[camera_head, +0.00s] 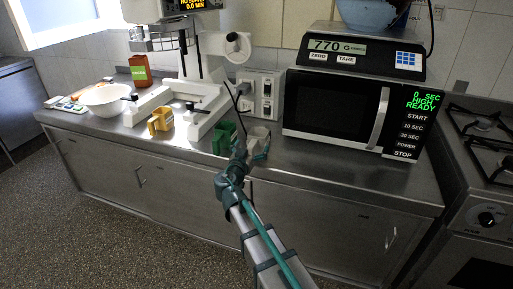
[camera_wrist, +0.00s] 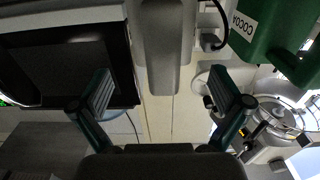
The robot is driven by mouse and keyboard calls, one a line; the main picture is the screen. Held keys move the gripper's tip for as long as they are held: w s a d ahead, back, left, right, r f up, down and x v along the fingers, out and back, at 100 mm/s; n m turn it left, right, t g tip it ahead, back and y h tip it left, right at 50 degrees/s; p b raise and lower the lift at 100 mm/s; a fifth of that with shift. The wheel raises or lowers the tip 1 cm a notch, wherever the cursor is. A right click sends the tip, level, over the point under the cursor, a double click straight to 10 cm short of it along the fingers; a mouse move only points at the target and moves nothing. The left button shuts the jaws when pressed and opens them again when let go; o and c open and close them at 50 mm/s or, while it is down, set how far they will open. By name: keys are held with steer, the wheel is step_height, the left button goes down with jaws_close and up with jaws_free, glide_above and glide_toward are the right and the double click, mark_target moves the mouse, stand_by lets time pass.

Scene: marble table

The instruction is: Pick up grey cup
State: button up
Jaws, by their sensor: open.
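The grey cup (camera_head: 260,131) stands on the steel counter just left of the microwave, partly hidden by my gripper (camera_head: 250,150). A grey form that looks like the cup (camera_wrist: 168,45) fills the top middle of the wrist view. My gripper (camera_wrist: 162,92) is open there, with its two teal-and-grey fingers wide apart. The grey form lies beyond the fingertips, roughly centred between them, and nothing is visibly gripped. Whether a finger touches the cup cannot be told.
A green cocoa container (camera_head: 224,138) stands close left of the cup; it also shows in the wrist view (camera_wrist: 268,32). The microwave (camera_head: 345,115) stands at the right. A yellow item (camera_head: 160,121) and a white bowl (camera_head: 105,99) are farther left. The counter front is clear.

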mark_target(255, 138)
steer(key=shift+p+x, duration=0.55)
steer(key=shift+x, duration=1.85)
steer(key=shift+a+r, duration=0.1)
steer(key=shift+a, duration=0.05)
steer(key=c, duration=1.3)
steer(key=shift+r, duration=0.15)
steer(key=shift+r, duration=0.9)
steer(key=s+d+r+b, duration=0.1)
steer(key=s+d+r, duration=0.1)
steer(key=s+r, duration=0.9)
steer(key=s, duration=0.2)
steer(key=shift+s, duration=0.4)
